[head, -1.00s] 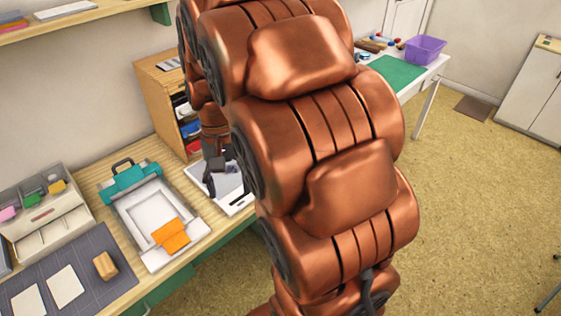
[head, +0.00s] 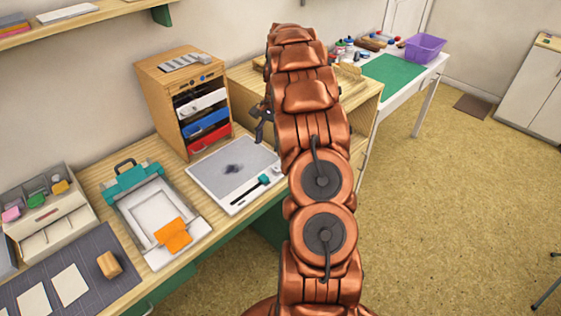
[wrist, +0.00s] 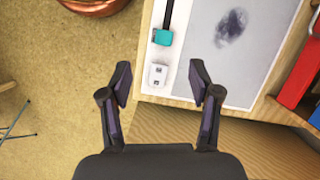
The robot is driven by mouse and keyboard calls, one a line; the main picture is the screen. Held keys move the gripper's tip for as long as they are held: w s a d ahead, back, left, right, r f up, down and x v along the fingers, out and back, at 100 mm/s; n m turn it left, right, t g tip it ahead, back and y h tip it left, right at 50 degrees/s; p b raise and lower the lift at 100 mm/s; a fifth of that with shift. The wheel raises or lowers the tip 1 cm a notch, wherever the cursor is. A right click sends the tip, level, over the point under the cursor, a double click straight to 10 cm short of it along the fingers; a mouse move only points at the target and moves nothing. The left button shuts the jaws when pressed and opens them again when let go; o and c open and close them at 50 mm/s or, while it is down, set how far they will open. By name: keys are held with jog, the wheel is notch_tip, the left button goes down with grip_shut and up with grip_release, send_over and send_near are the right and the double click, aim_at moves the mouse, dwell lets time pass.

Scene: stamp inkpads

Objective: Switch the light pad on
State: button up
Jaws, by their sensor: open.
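The light pad (head: 214,178) is a flat white-framed board with a grey face and a dark smudge, lying on the wooden desk. Its face shows no clear glow. The wrist view shows the pad's edge strip (wrist: 181,22) with a black bar, a teal block (wrist: 162,37) and a small white switch-like piece (wrist: 158,75). My gripper (wrist: 160,76) is open and empty, its fingertips on either side of the white piece in the picture. In the head view my gripper (head: 262,127) is partly hidden beyond the pad's right side. I cannot tell its height.
A wooden drawer cabinet (head: 160,100) with red, blue and white drawers stands behind the pad. A teal-and-white press (head: 130,181) with an orange piece is to the left. A wooden unit (head: 358,122) stands at the right, near my arm.

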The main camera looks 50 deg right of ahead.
jog(key=d+f+m+t+y, duration=0.1)
jog(key=d+f+m, duration=0.1)
jog(key=d+f, duration=0.5)
jog(key=shift+d+p+x, duration=0.15)
jog(key=shift+p+x, duration=0.65)
jog(key=shift+x, duration=0.8)
jog(key=shift+d+p+x, duration=0.2)
jog(key=shift+p+x, duration=0.6)
jog(key=shift+x, duration=0.75)
jog(key=shift+s+f, duration=0.1)
jog(key=shift+f, duration=0.05)
jog(key=shift+c, duration=0.2)
